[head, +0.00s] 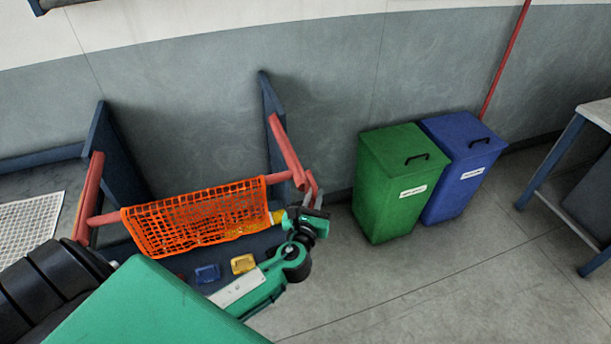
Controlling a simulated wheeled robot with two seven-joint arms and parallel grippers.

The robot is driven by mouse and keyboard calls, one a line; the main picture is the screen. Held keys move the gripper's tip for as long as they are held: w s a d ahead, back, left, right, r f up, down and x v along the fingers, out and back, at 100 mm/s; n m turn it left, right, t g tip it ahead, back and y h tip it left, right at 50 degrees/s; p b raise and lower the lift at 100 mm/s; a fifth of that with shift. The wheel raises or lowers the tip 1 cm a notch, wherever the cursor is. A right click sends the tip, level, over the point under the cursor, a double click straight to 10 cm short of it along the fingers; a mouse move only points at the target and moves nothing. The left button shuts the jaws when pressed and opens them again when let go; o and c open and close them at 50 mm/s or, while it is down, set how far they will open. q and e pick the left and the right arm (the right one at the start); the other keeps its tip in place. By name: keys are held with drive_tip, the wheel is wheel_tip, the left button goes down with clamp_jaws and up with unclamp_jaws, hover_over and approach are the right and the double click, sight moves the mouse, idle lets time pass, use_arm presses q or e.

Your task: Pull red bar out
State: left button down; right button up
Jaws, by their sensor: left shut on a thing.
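The red bar (103,219) runs across between two red uprights, a left one (89,193) and a right one (285,151). An orange net (195,217) hangs from it and hides most of its length. My left gripper (312,196) is at the bar's right end, just past the right upright. It is shut on a red part there, which looks like the end of the bar; the jaws partly hide the contact. My right gripper is not in view.
Blue panels stand behind the uprights. A blue dish (207,273) and a yellow dish (243,264) lie below the net. A green bin (399,183) and a blue bin (462,165) stand to the right. A table (597,113) is at the far right. Floor before the bins is clear.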

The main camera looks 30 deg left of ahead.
use_arm(q)
drive_tip(key=s+d, duration=0.3)
drive_tip(key=shift+d, duration=0.2)
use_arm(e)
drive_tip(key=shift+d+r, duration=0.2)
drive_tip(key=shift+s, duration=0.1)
use_arm(q)
drive_tip(key=c, duration=1.8)
unclamp_jaws()
